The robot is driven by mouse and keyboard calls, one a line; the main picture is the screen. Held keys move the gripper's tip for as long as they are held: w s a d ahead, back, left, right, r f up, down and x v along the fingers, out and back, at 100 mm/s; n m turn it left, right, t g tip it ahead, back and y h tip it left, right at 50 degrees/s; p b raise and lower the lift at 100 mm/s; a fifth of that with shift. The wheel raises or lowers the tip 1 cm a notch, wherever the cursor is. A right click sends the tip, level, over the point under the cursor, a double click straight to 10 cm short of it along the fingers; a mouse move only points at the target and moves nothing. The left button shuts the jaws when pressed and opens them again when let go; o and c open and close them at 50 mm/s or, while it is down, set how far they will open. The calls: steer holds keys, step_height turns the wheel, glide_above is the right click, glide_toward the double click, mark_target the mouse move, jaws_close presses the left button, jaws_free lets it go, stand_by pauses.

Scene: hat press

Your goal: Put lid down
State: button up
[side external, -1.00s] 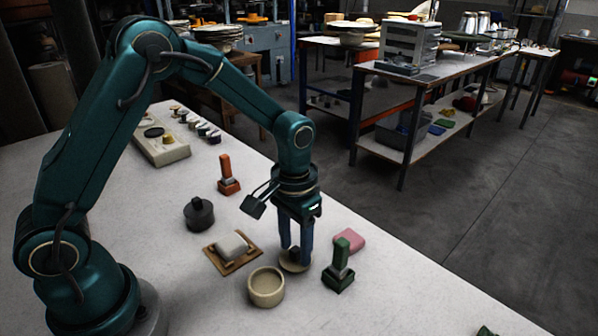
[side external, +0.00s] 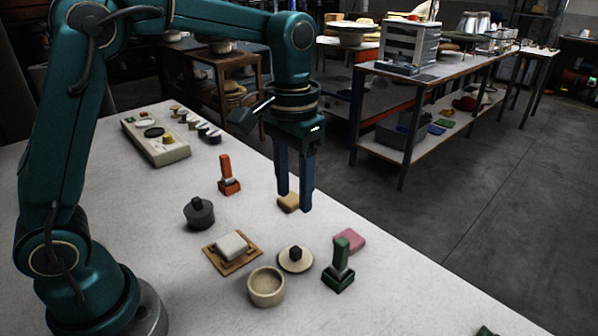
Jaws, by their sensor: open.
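The lid (side external: 295,259) is a flat beige disc with a dark knob, lying on the table with its knob up. It is just right of and behind a round beige pot (side external: 266,288), which stands open at the top. My gripper (side external: 294,207) is open and empty, pointing down, raised above the table over the area behind the lid. Its blue fingers are apart from the lid.
A white block on a wooden tray (side external: 223,262), a dark lidded pot (side external: 199,213) and a red stamp (side external: 228,177) are to the left. A tan block (side external: 289,202) lies behind my fingers.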

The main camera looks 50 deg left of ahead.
steer(key=s+a+r+t, duration=0.2)
steer(key=s+t, duration=0.3)
steer(key=s, duration=0.8)
steer(key=shift+s+a+t, duration=0.25)
steer(key=shift+s+t, duration=0.05)
steer(key=o, duration=0.6)
steer(key=shift+s, duration=0.1)
steer(key=shift+o, duration=0.9)
steer(key=w+d+r+g+h, duration=0.1)
steer(key=w+d+r+h, duration=0.1)
steer(key=r, duration=0.6)
steer(key=shift+w+d+g, duration=0.4)
steer(key=shift+w+d, duration=0.15)
steer(key=shift+w, duration=0.35)
steer(key=w+r+g+h, duration=0.2)
steer(key=w, duration=0.6)
steer(key=a+x, duration=0.1)
steer(key=x, duration=0.8)
steer(key=shift+f+t, duration=0.3)
steer(key=shift+f, duration=0.1)
